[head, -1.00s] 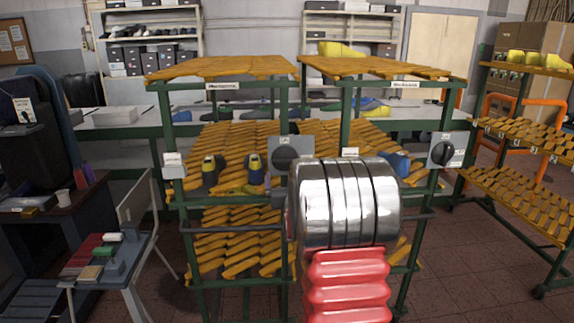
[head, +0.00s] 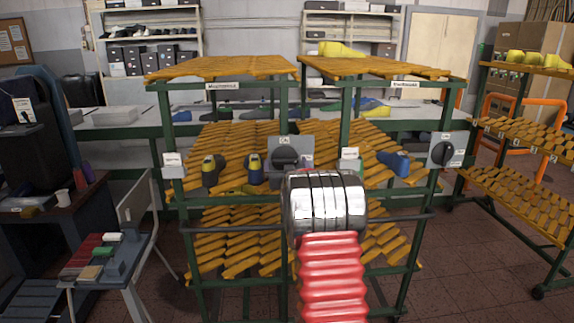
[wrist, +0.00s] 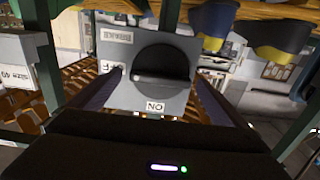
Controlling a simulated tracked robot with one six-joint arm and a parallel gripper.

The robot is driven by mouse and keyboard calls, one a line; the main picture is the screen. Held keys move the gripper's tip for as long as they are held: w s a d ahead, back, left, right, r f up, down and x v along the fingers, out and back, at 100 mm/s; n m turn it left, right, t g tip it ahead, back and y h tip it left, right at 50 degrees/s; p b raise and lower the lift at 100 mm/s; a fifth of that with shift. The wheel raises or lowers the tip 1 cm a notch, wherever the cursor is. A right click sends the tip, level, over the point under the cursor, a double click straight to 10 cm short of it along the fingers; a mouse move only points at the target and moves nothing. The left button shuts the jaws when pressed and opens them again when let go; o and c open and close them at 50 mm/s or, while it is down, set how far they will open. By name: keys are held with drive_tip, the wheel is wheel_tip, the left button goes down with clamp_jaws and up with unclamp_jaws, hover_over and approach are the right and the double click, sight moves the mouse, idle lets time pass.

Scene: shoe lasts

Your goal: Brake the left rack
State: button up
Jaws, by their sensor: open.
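The left rack (head: 166,115) is a green frame with slanted orange slat shelves. A grey switch box (head: 300,143) with a dark round knob (head: 286,157) is on its right post. In the wrist view, rotated half round, the knob (wrist: 160,66) has its grip bar level. An upside-down ON label (wrist: 156,107) lies below the knob and a partly hidden label, apparently OFF, to its left. My gripper (wrist: 159,79) is open, one finger on each side of the knob's picture; contact cannot be told. In the head view my arm hides the fingers.
The right rack (head: 404,250) stands beside it with its own knob box (head: 446,150). Shoe lasts (head: 254,167) sit on the shelf near the left knob. A horizontal bar (head: 225,230) crosses the front. Another rack (head: 520,190) stands at far right.

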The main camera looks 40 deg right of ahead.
drive_tip(key=shift+w+d, duration=0.15)
drive_tip(key=shift+w, duration=0.05)
drive_tip(key=shift+c, duration=0.4)
drive_tip(key=c, duration=0.9)
drive_tip(key=shift+s+d, duration=0.1)
drive_tip(key=shift+d, duration=0.1)
drive_tip(key=shift+c, duration=0.3)
drive_tip(key=shift+a, duration=0.1)
